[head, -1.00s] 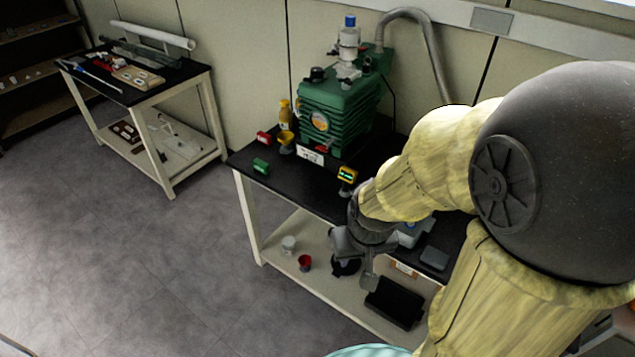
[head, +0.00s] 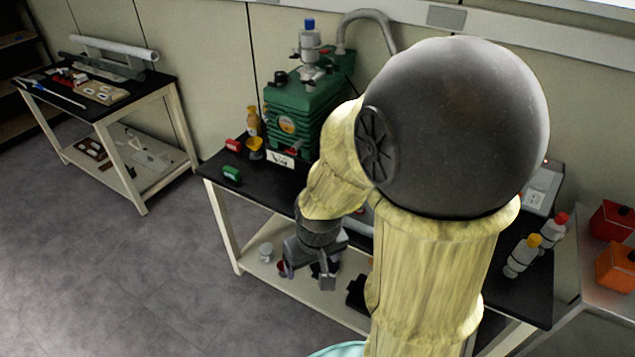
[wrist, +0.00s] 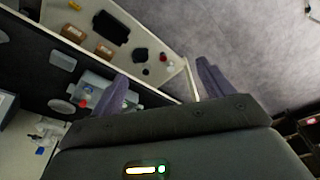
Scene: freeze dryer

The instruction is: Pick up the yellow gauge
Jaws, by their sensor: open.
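The yellow gauge is not visible in the head view now; my arm covers the part of the black bench top (head: 214,167) where it stood in the earlier frame. I cannot make it out in the wrist view either. My gripper (head: 308,275) points down in front of the bench's front edge, below my bent arm. In the wrist view my gripper (wrist: 162,72) has its two fingers wide apart with nothing between them. A red gauge-like block (head: 233,145) and a green one (head: 232,174) lie on the bench's left end.
The lower shelf (wrist: 180,75) holds a black tray (wrist: 110,28) and small cups. Bottles (head: 522,256) stand at the right. Floor at left is clear.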

